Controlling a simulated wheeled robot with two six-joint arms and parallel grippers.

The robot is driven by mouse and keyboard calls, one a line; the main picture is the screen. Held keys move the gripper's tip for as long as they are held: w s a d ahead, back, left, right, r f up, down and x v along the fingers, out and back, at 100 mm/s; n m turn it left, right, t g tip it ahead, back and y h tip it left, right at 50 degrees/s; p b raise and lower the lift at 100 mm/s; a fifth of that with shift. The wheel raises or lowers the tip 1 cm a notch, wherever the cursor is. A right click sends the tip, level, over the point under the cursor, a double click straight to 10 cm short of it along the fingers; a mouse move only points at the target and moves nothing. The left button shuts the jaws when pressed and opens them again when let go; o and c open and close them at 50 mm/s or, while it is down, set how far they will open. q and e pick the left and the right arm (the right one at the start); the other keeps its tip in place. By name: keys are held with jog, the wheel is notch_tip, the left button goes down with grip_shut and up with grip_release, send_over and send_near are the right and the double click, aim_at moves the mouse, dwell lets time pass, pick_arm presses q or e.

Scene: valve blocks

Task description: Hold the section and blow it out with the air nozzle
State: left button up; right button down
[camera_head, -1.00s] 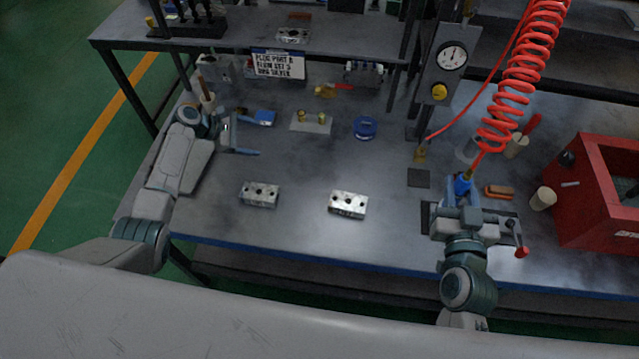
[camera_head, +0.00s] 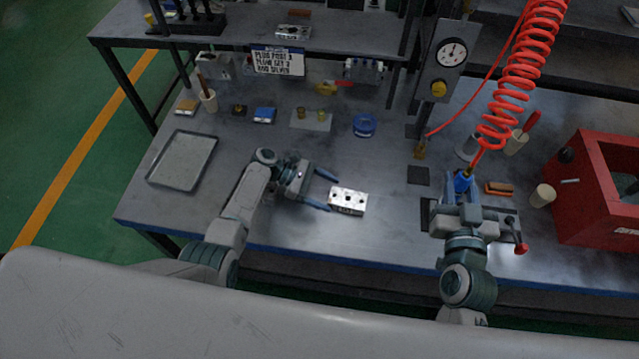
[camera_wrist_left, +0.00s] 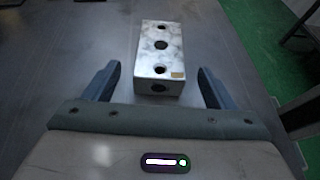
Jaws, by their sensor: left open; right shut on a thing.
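A silver metal valve block (camera_head: 347,201) with round holes lies on the bench in front of my left gripper (camera_head: 331,193). The left gripper is open, with one blue finger to each side of the block's near end. In the left wrist view the block (camera_wrist_left: 160,50) lies lengthwise between and beyond the fingers, with gaps on both sides. My right gripper (camera_head: 463,198) is shut on the blue air nozzle (camera_head: 462,183), which hangs from the red coiled hose (camera_head: 518,85). The second block is not visible; my left arm covers that area.
A grey tray (camera_head: 183,160) lies at the left. A blue tape ring (camera_head: 364,125) and a plate with brass fittings (camera_head: 311,119) lie behind the block. A red bin (camera_head: 594,205), a brush (camera_head: 498,188) and a red-knobbed clamp (camera_head: 520,248) are at the right.

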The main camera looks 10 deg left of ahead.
aim_at(343, 199)
pick_arm(q)
jog(key=x, duration=0.5)
jog(key=shift+d+f, duration=0.15)
jog(key=shift+d, duration=0.15)
jog(key=shift+c, duration=0.5)
jog(key=c, duration=1.3)
